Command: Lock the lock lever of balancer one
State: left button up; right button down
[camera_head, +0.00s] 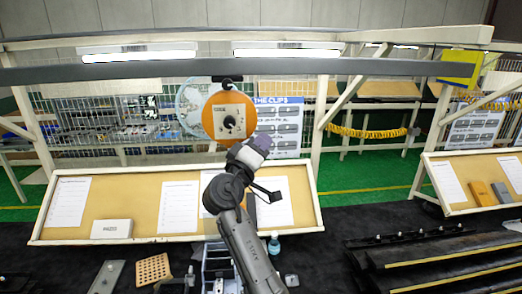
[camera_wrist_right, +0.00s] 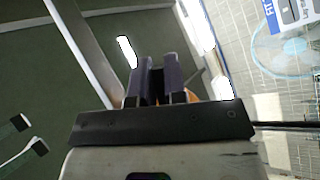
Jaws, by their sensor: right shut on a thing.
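Balancer one (camera_head: 212,122) is a round orange unit with a pale face plate and a dark knob, hanging from the overhead rail in the head view. Part of its orange body shows behind the fingers in the right wrist view (camera_wrist_right: 194,86). My right gripper (camera_head: 259,143) reaches up from below to the balancer's lower right edge. Its dark fingers (camera_wrist_right: 160,82) stand close together, with a narrow gap between them. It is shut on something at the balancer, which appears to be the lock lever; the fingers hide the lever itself. My left gripper is out of view.
A slanted board (camera_head: 140,188) with paper sheets and a white box (camera_head: 111,229) stands behind my arm. A perforated wooden block (camera_head: 152,269) and a small bottle (camera_head: 274,243) are below. Dark trim parts (camera_head: 440,260) lie at right. The grey rail (camera_head: 330,66) crosses above.

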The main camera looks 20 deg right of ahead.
jog(key=shift+r+n+t+b, duration=0.15)
jog(key=shift+n+t+b, duration=0.45)
jog(key=shift+n, duration=0.5)
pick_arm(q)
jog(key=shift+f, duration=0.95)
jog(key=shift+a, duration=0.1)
pick_arm(e)
jog(key=c, duration=1.2)
grip_release()
pick_arm(q)
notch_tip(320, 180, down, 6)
jog(key=b, duration=0.6)
pick_arm(e)
jog(key=shift+v, duration=6.85)
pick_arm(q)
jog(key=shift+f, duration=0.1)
pick_arm(e)
jog(key=shift+s+d, duration=0.1)
